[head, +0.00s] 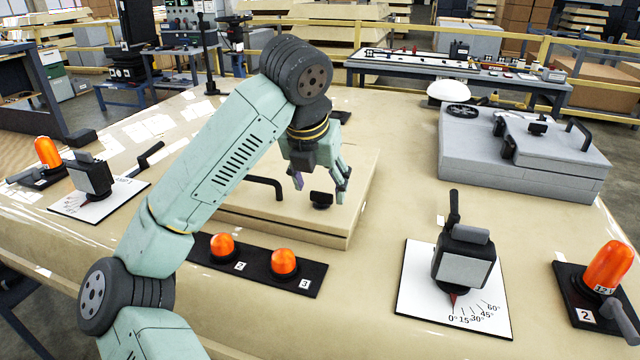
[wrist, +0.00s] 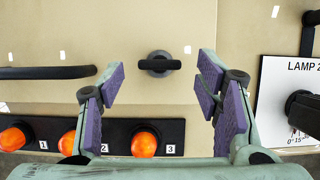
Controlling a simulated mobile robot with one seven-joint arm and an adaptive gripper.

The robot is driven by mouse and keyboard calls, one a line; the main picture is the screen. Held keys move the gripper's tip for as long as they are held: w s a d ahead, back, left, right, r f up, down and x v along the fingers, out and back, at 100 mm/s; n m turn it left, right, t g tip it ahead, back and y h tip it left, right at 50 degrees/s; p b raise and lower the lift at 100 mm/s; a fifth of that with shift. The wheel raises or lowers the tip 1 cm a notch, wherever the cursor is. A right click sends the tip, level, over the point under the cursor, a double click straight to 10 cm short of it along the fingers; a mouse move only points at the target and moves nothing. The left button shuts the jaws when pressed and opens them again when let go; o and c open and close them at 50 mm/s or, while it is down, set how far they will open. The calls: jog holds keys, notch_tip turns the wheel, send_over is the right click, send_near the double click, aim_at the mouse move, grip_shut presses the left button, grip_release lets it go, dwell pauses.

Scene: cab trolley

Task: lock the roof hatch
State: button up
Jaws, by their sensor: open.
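The roof hatch (head: 362,185) is a raised beige panel in the middle of the tabletop, partly hidden by my arm; it looks closed. A black knob with a crossbar (head: 321,199) sits near its front edge. In the wrist view the knob (wrist: 158,64) has its bar lying left to right. A black bar handle (head: 265,184) is left of the knob and also shows in the wrist view (wrist: 45,72). My gripper (head: 320,186) is open and empty above the knob. In the wrist view its purple-padded fingers (wrist: 161,82) stand either side of the knob, apart from it.
A black strip with orange lamps (head: 283,263) lies in front of the hatch. A lever dial on a white plate (head: 465,262) stands right, another (head: 90,180) left. A grey box with a lid (head: 520,160) is at back right. An orange lamp (head: 608,268) stands far right.

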aim_at(322, 198)
jog(key=shift+x, duration=1.15)
jog(key=shift+c, duration=0.4)
jog(key=c, duration=1.1)
